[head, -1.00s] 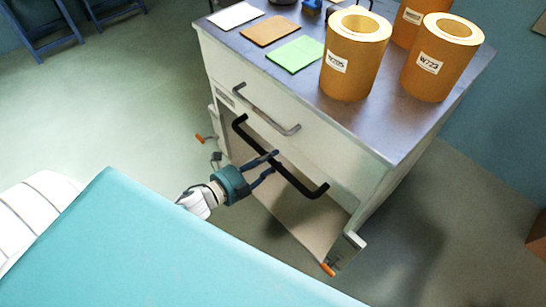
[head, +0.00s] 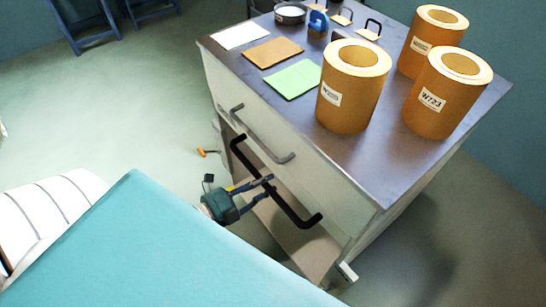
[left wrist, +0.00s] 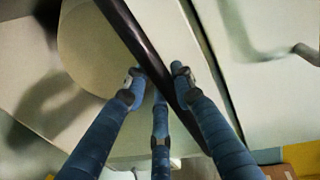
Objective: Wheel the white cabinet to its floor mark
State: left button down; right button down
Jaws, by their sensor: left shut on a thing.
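The white cabinet (head: 330,193) stands in the middle of the head view, with a dark metal top and a grey drawer handle (head: 262,140). Below the drawer, a black push bar (head: 304,217) runs across its front above an open lower bay. My left gripper (head: 265,187) is at the middle of this bar, shut on it. In the left wrist view, the dark bar (left wrist: 135,35) passes between the blue fingers (left wrist: 153,85). My right gripper is not in view. I cannot make out a floor mark in the head view.
Paper rolls (head: 353,88) stand on the cabinet top, beside a green sheet (head: 292,80), a brown sheet (head: 272,52) and a white sheet (head: 240,36). An orange lever (head: 207,152) shows low at the cabinet's left. The floor at left (head: 120,110) is clear up to blue furniture legs (head: 75,25).

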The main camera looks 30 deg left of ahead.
pick_arm(q)
jog(key=f+v, duration=0.1)
jog(key=v, duration=0.5)
jog(key=shift+s, duration=0.25)
jog(key=shift+a+f, duration=0.1)
jog(key=shift+a, duration=0.05)
jog(key=c, duration=1.5)
grip_release()
jog(key=shift+o, duration=0.2)
jog(key=shift+s, duration=0.1)
jog(key=v, duration=1.2)
